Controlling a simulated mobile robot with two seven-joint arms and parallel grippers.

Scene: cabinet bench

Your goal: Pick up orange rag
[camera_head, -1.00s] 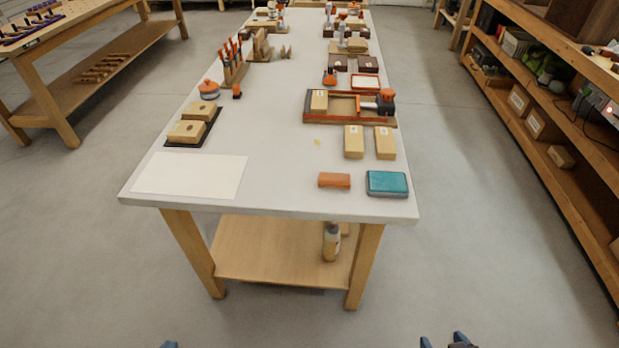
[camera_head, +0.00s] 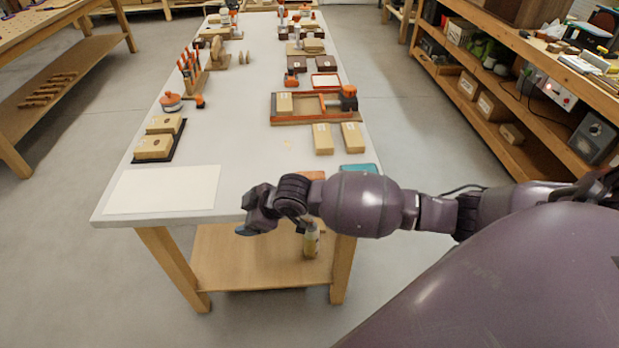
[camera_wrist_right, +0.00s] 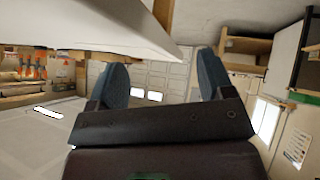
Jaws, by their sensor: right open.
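The orange rag (camera_head: 312,175) lies near the front edge of the white-topped bench (camera_head: 235,140) in the head view. My right forearm and wrist hide most of it. My right gripper (camera_head: 247,229) is at the bench's front edge, to the left of the rag and apart from it. In the right wrist view the two blue-grey fingers (camera_wrist_right: 163,82) are spread wide with nothing between them. The underside or edge of the bench top shows above them there, and the rag does not show. My left gripper is not in view.
A teal box-like item (camera_head: 358,168) lies right of the rag, partly behind my arm. Two wooden blocks (camera_head: 323,139) and a tray (camera_head: 300,106) stand farther back. A white sheet (camera_head: 162,190) lies at the front left. A bottle (camera_head: 311,240) stands on the lower shelf.

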